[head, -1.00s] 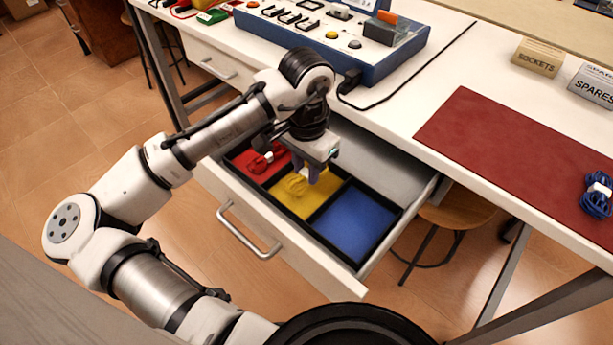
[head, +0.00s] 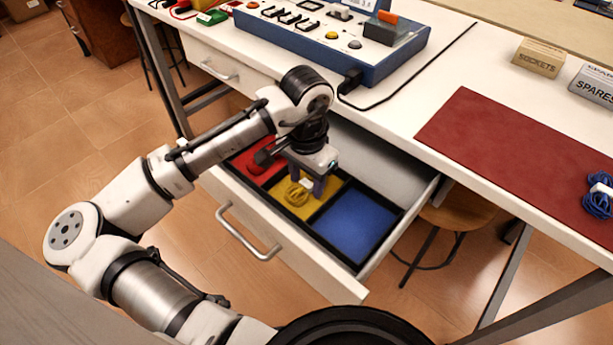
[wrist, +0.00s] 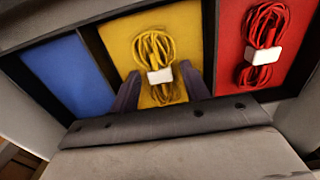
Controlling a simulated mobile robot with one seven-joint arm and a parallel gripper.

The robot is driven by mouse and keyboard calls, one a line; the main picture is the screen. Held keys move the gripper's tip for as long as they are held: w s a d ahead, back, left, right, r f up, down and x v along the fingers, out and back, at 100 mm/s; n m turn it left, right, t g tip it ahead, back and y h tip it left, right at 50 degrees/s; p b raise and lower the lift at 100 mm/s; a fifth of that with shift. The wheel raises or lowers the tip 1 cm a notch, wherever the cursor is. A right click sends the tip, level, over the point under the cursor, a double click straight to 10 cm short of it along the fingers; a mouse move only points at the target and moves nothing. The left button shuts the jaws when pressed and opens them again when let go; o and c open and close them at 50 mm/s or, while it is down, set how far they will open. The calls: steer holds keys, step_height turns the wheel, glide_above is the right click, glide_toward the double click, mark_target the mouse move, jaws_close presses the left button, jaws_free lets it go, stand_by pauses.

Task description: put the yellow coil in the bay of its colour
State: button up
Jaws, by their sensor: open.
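The yellow coil (head: 297,194), a bundled cable with a white tie, lies in the yellow bay (head: 325,186) of the open drawer. In the wrist view the yellow coil (wrist: 155,58) rests on the yellow floor of that bay (wrist: 192,25). My gripper (head: 306,185) is above the yellow bay. In the wrist view my gripper (wrist: 160,92) is open, its two fingers apart on either side of the coil's lower part. The coil looks free of the fingers.
The red bay (head: 246,162) holds a red coil (wrist: 264,45); the blue bay (head: 355,222) is empty. Black dividers separate the bays. A blue coil (head: 598,197) lies on the red mat (head: 500,150) on the bench. A blue control panel (head: 345,62) stands behind the drawer.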

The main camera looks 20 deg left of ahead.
mark_target(306, 183)
steer(key=shift+r, duration=0.1)
step_height(306, 183, up, 12)
steer(key=p, duration=0.2)
